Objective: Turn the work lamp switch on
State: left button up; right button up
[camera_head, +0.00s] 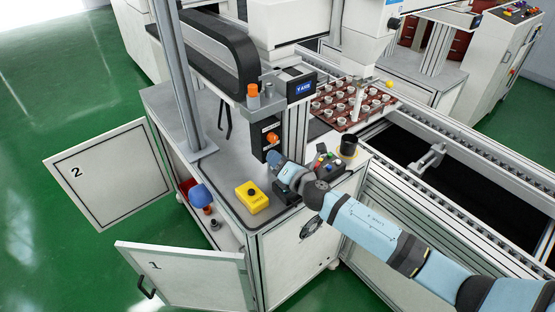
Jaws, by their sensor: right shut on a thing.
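A black switch box (258,143) with an orange rotary knob (272,138) is fixed to the upright of the machine above the grey bench. I take this to be the work lamp switch; its marking is too small to read. My right arm comes in from the lower right. My right gripper (274,156) is at the lower front of the box, shut on the orange knob; the fingertips are small, and the exact contact is hard to see. My left gripper is not in view.
A yellow box with a black button (252,197) stands on the bench's front edge. A control box with colored buttons (326,162) and a black cup (348,145) stand to the right. A brown pot tray (350,108) sits behind. Cabinet doors 2 (110,172) and 1 (190,278) stand open.

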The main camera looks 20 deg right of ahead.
jog(key=o, duration=0.6)
jog(key=shift+o, duration=0.2)
jog(key=b+v, duration=0.1)
jog(key=v, duration=1.2)
jog(key=shift+s+b, duration=0.4)
jog(key=s+a+f+m+g+h+p, duration=0.1)
jog(key=s+f+m, duration=0.4)
jog(key=s+m, duration=0.5)
jog(key=s+a+f+m+g+h+p, duration=0.2)
jog(key=s+f+m+g+p, duration=0.3)
jog(key=s+m, duration=0.6)
jog(key=a+f+m+p, duration=0.1)
jog(key=m, duration=0.5)
jog(key=shift+s+f+m+p, duration=0.3)
jog(key=shift+m, duration=0.1)
